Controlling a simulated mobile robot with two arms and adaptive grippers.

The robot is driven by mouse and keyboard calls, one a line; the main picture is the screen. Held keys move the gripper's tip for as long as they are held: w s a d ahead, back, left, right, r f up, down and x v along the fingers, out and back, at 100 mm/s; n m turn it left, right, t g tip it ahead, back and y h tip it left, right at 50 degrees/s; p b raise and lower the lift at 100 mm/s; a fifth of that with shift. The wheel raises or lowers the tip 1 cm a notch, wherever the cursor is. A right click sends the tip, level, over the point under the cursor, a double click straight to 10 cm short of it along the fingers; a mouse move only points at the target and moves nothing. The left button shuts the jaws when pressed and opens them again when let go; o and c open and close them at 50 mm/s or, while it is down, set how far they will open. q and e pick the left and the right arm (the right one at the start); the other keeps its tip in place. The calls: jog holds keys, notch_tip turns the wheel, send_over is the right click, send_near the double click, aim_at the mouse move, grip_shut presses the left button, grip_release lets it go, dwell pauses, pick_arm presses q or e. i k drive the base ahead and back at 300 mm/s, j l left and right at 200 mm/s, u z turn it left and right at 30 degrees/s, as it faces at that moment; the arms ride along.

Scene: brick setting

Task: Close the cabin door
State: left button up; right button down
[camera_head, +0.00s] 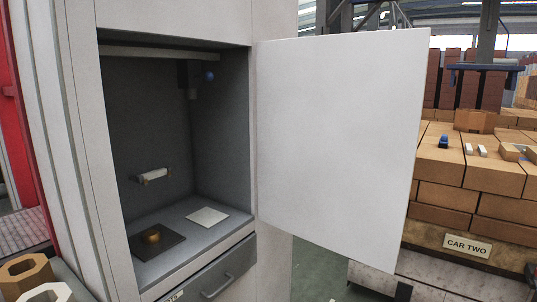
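The cabin door (338,140) is a flat white panel hinged on the right side of the cabin opening. It stands wide open, swung out to the right. The grey cabin interior (145,120) is exposed. Inside are a dark square plate with a brass knob (152,236), a pale square card (207,217), a small white roll on the back wall (153,175) and a dark fitting with a blue ball (209,76). Neither of my grippers shows in the head view.
A drawer with a bar handle (217,285) is under the opening. Stacked brown bricks (440,165) on a car labelled CAR TWO (467,247) stand to the right, behind the door. Hexagonal blocks (27,274) are at the lower left, near a red frame (22,120).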

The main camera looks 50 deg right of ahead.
aim_at(339, 116)
jog(key=i+l+z, duration=0.1)
jog(key=l+z, duration=0.2)
jog(key=z, duration=0.15)
jog(key=i+l+z, duration=0.2)
jog(key=z, duration=0.2)
jog(key=i+l+z, duration=0.2)
jog(key=z, duration=0.25)
jog(key=i+l+z, duration=0.15)
jog(key=z, duration=0.25)
jog(key=i+l+z, duration=0.15)
jog(key=z, duration=0.3)
jog(key=i+l+z, duration=0.15)
jog(key=z, duration=0.25)
jog(key=i+z, duration=0.2)
jog(key=z, duration=0.2)
jog(key=i+l+z, duration=0.15)
jog(key=i, duration=0.45)
jog(key=i+u, duration=0.2)
jog(key=u, duration=0.25)
jog(key=i+l+u, duration=0.15)
jog(key=u, duration=0.3)
jog(key=i+l+u, duration=0.15)
jog(key=u, duration=0.3)
jog(key=i+l+u, duration=0.15)
jog(key=u, duration=0.35)
jog(key=i+l+u, duration=0.1)
jog(key=u, duration=0.4)
jog(key=l+u, duration=0.6)
jog(key=u, duration=0.35)
jog(key=l+u, duration=0.45)
